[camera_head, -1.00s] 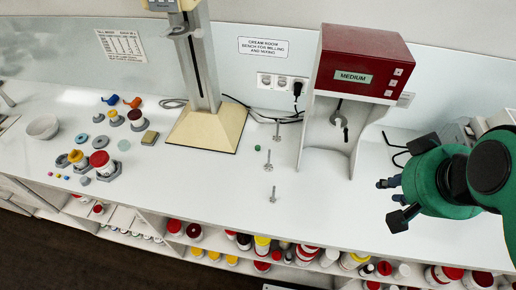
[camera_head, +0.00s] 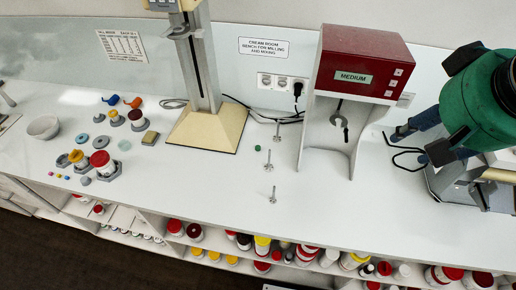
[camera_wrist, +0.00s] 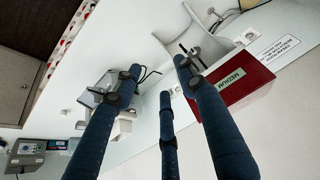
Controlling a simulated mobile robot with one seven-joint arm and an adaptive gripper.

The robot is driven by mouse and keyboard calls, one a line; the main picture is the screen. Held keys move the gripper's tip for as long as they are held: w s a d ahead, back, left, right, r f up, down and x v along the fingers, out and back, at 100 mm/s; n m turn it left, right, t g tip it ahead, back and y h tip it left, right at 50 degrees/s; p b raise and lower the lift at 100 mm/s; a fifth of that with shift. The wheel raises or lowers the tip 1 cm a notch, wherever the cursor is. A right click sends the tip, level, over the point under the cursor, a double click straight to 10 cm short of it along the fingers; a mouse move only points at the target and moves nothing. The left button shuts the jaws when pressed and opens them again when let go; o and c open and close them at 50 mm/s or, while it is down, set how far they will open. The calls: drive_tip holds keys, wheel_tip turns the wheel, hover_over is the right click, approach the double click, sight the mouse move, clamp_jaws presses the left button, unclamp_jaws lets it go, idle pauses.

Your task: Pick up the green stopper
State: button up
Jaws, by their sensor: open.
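A small green round piece (camera_head: 258,147), which looks like the green stopper, lies on the white bench between the beige-based stand and the red-topped mixer. It is too small to make out its shape. I cannot find it in the wrist view. My gripper (camera_head: 416,141) is at the right of the head view, past the mixer and well away from the green piece. Its dark blue fingers are spread, open and empty; they also show in the wrist view (camera_wrist: 155,85).
The red mixer (camera_head: 364,48) stands between my gripper and the green piece. Several metal stirrers (camera_head: 268,162) lie beside the piece. The beige-based stand (camera_head: 208,127) is to its left. A bench instrument (camera_head: 462,190) is below my gripper.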

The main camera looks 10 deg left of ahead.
drive_tip(key=w+a+r+g, duration=0.1)
drive_tip(key=w+a+r, duration=0.15)
drive_tip(key=w, duration=0.35)
drive_tip(key=w+a+r+g, duration=0.1)
drive_tip(key=w+a+r, duration=0.1)
drive_tip(key=w+a, duration=0.25)
drive_tip(key=g, duration=0.3)
hover_over(259, 148)
wheel_tip(259, 148, down, 6)
wheel_tip(259, 148, down, 34)
drive_tip(key=shift+f+p, duration=0.2)
drive_tip(key=shift+p, duration=0.2)
drive_tip(key=shift+a+f, duration=0.1)
drive_tip(key=shift+f+b, duration=0.6)
drive_tip(key=shift+f, duration=3.6)
